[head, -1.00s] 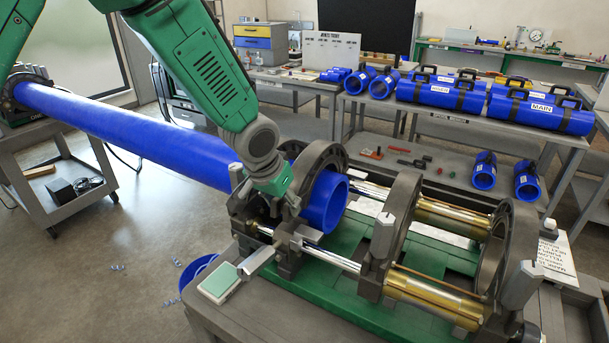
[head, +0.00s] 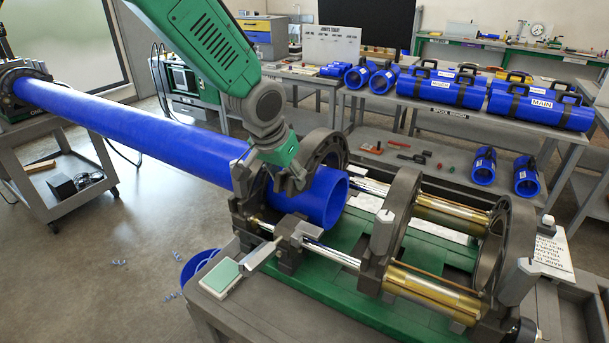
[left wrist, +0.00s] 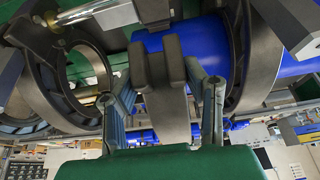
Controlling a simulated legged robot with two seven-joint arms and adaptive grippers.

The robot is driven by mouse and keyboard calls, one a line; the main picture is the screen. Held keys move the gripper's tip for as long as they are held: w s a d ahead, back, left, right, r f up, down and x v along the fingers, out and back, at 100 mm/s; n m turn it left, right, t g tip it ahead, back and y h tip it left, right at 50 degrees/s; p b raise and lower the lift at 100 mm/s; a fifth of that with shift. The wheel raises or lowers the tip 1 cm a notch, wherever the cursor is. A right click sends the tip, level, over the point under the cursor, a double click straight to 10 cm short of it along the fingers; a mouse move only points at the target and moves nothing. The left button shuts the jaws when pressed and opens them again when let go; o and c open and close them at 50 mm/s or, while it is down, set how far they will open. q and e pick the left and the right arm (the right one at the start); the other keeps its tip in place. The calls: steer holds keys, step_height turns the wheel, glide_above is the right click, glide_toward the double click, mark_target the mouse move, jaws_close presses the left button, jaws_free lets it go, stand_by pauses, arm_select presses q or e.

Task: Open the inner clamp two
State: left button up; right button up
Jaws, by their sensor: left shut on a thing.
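The blue pipe (head: 325,198) lies through the dark grey clamp at the left end of the machine, its open end sticking out to the right. The clamp's upper half-ring (head: 325,150) stands raised behind the pipe, and the pipe's top shows bare beside it. My left gripper (head: 291,182) is over the pipe at this clamp. In the left wrist view my left gripper (left wrist: 163,88) has its fingers on either side of a dark grey forked lug (left wrist: 160,65) and is shut on it. The contact itself is partly hidden. My right gripper is not in view.
Other clamp rings (head: 401,215) stand to the right along the steel rods and brass cylinders (head: 430,292). A pale green pad (head: 220,275) is at the machine's front left. Blue pipe pieces (head: 540,110) lie on the back bench. A blue bucket (head: 198,268) is on the floor.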

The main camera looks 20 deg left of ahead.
arm_select(q)
steer(key=shift+w+d+r, duration=0.1)
steer(key=shift+w+r, duration=0.4)
steer(key=shift+r, duration=0.3)
steer(key=shift+w+r, duration=0.45)
steer(key=shift+r, duration=0.4)
steer(key=shift+w+d+r, duration=0.1)
steer(key=shift+w+r, duration=0.4)
steer(key=shift+r, duration=0.3)
steer(key=shift+r, duration=0.1)
steer(key=shift+w+d+r, duration=0.2)
steer(key=shift+w+r, duration=1.45)
steer(key=shift+r, duration=0.3)
steer(key=shift+w+d+r, duration=0.15)
steer(key=shift+w+r, duration=0.8)
steer(key=shift+w, duration=0.15)
steer(key=shift+w+d+r, duration=0.1)
steer(key=shift+w+r, duration=0.6)
steer(key=shift+w, duration=0.2)
steer(key=shift+w, duration=0.1)
